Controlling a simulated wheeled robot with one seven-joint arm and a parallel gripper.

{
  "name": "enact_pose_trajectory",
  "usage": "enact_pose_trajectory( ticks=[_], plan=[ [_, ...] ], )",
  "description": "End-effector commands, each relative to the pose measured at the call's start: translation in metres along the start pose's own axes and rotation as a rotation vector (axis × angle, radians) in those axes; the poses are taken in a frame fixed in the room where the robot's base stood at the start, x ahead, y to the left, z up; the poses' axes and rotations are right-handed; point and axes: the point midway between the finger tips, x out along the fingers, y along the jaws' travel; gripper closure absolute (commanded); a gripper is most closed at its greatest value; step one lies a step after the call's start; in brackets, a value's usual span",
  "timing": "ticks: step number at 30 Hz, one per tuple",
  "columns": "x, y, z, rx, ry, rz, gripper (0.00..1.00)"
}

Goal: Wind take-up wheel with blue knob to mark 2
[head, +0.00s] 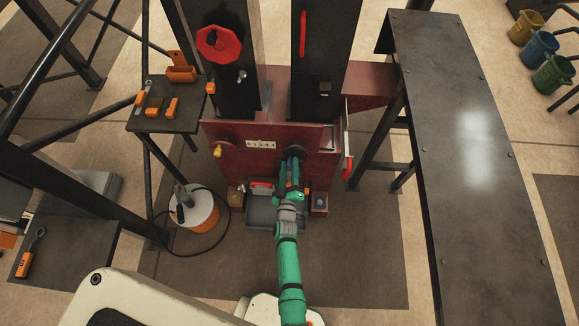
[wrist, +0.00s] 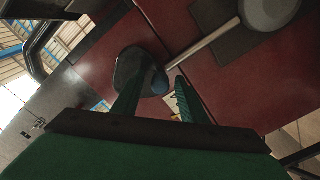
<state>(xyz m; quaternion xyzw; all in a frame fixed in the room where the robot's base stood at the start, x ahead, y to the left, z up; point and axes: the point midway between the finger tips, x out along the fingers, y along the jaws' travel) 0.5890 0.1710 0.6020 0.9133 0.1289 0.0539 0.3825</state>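The take-up wheel is a dark round disc (wrist: 138,66) on the red press front in the wrist view. Its blue knob (wrist: 161,83) stands between my fingers, with a gap visible on each side. My gripper (wrist: 158,78) is open, its two green fingers spread around the knob's place. In the head view, my gripper (head: 291,178) is at the right half of the red press front and hides most of the wheel and the knob. A pale numbered plate (head: 260,145) sits left of it; which mark the wheel points at is too small to tell.
A yellow knob (head: 217,152) is on the left of the red front panel (head: 240,172). A red handwheel (head: 219,44) is above. A dark table (head: 470,190) stands right. A small stand (head: 150,125) with orange items is left. A grey tray (head: 262,214) lies below.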

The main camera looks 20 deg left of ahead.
Motion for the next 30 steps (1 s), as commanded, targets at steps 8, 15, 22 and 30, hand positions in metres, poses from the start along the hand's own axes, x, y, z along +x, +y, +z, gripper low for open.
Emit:
enact_pose_trajectory(
  ticks=[8, 15, 22, 30],
  plan=[
    [0.000, 0.000, 0.000, 0.000, 0.000, 0.001, 1.00],
    [0.000, 0.001, -0.001, 0.032, -0.001, 0.002, 1.00],
    [0.000, 0.001, -0.005, 0.154, -0.002, 0.004, 1.00],
    [0.000, 0.001, -0.014, 0.394, -0.001, 0.005, 1.00]
  ],
)
